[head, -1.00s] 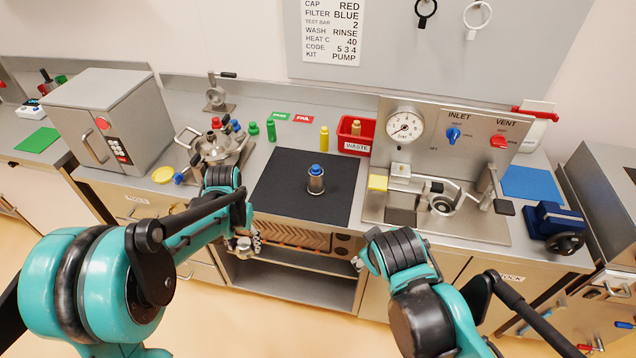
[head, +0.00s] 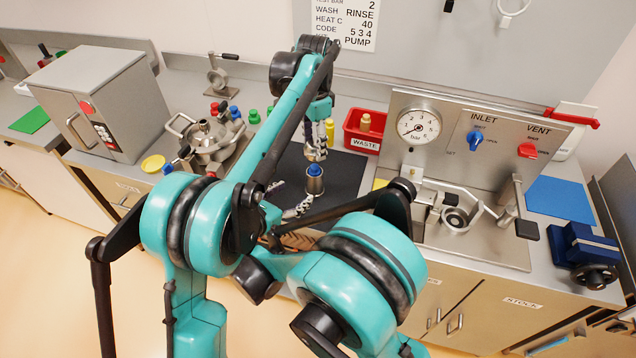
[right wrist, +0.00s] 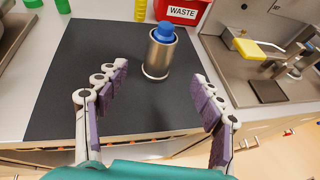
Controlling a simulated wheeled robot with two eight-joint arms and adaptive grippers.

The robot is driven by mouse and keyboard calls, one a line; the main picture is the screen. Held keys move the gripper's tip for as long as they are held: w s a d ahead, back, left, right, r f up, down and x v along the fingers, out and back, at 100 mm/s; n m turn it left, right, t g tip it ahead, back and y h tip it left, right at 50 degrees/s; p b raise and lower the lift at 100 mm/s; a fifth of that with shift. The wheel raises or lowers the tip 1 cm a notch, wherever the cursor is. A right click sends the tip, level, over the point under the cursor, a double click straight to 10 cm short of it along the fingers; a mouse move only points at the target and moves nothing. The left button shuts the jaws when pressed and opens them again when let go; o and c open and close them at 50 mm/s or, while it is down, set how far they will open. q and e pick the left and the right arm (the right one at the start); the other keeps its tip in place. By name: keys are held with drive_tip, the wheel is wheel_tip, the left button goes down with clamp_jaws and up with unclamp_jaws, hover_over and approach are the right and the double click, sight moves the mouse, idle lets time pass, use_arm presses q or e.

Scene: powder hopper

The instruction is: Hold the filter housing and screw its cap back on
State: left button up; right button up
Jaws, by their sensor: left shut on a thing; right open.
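The filter housing (head: 315,184), a metal cylinder with a blue top piece (head: 315,170), stands upright on the black mat (head: 345,170). In the right wrist view the housing (right wrist: 158,57) is just ahead of my right gripper (right wrist: 161,76). Its purple-padded fingers are spread to either side, with gaps and no contact. In the head view my right gripper (head: 293,197) is low beside the housing, partly behind my arm. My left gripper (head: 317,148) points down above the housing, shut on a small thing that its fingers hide. The right wrist view does not show it.
A red waste bin (head: 363,130) and a yellow bottle (head: 330,131) stand behind the mat. The gauge panel (head: 470,135) with its metal clamp fixture (head: 458,215) is right. A metal pot (head: 205,140) and green bottles are left. My arms cover the mat's front.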

sight(310, 182)
idle(0.3)
drive_tip(key=x, duration=1.2)
clamp_jaws()
use_arm(q)
drive_tip(key=shift+f, duration=2.45)
drive_tip(key=shift+f, duration=0.9)
drive_tip(key=shift+f, duration=0.6)
